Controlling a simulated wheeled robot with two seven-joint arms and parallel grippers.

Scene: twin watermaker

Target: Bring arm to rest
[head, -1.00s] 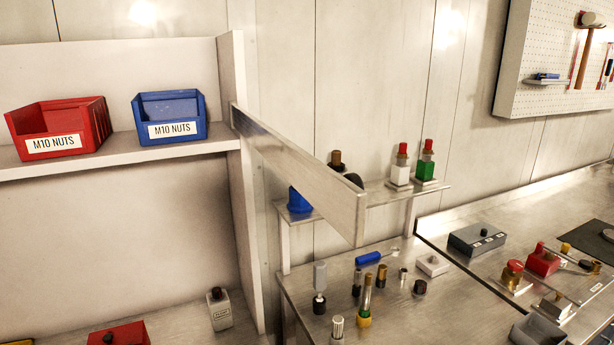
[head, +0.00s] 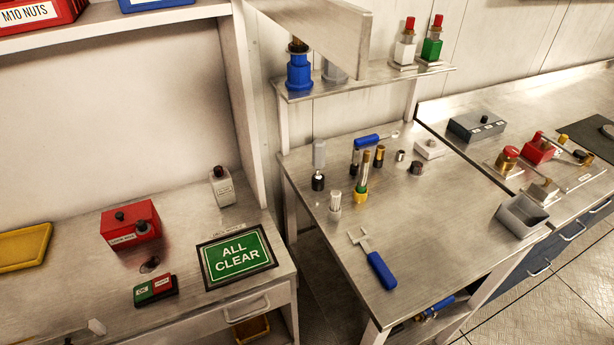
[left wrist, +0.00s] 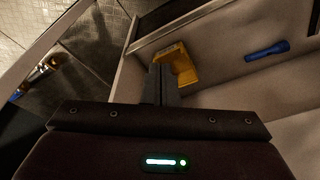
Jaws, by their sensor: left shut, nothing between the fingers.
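My left gripper (left wrist: 161,84) shows only in the left wrist view, with its dark fingers together and nothing between them. It points at a light-coloured compartment or shelf. A yellow object (left wrist: 180,64) stands just past and to the right of the fingertips; whether they touch it I cannot tell. Neither of my grippers shows in the head view.
A bench (head: 315,217) holds small fittings, a blue-handled tool (head: 376,264) and a grey bin (head: 521,215). On the left desk are an ALL CLEAR sign (head: 237,255) and a red box (head: 130,223). A blue item (left wrist: 267,51) lies right of the gripper.

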